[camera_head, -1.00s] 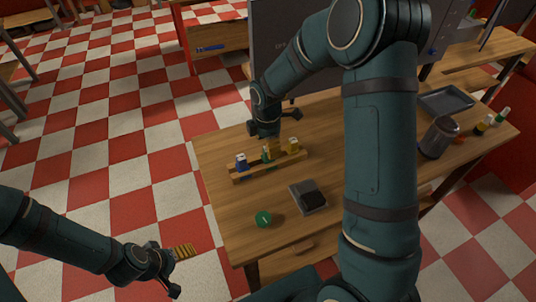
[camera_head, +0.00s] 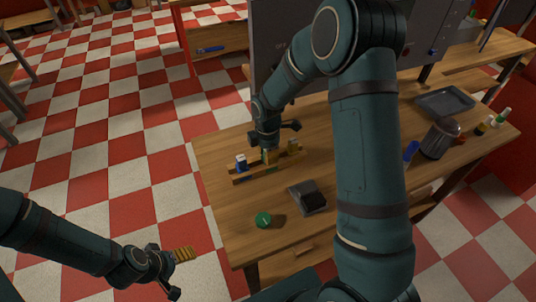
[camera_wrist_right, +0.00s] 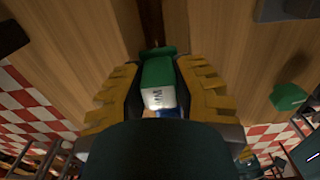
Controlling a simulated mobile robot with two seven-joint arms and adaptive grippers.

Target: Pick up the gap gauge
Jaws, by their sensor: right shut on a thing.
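A narrow wooden rack (camera_head: 250,176) on the table bears small coloured pieces: a blue and white one (camera_head: 241,162) at the left end, a yellow one (camera_head: 293,147) at the right and a green one between them. My right gripper (camera_head: 268,157) is down at the rack's middle. In the right wrist view, its yellow ridged fingers are shut on the green piece with a white label (camera_wrist_right: 158,82). I cannot tell for certain that this piece is the gap gauge. My left gripper (camera_head: 184,253) is low at the left, off the table; its finger gap is unclear.
A dark canister (camera_head: 439,138), a blue item (camera_head: 411,152), a grey tray (camera_head: 445,102) and small bottles (camera_head: 492,122) stand at the right. A grey panel rises behind.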

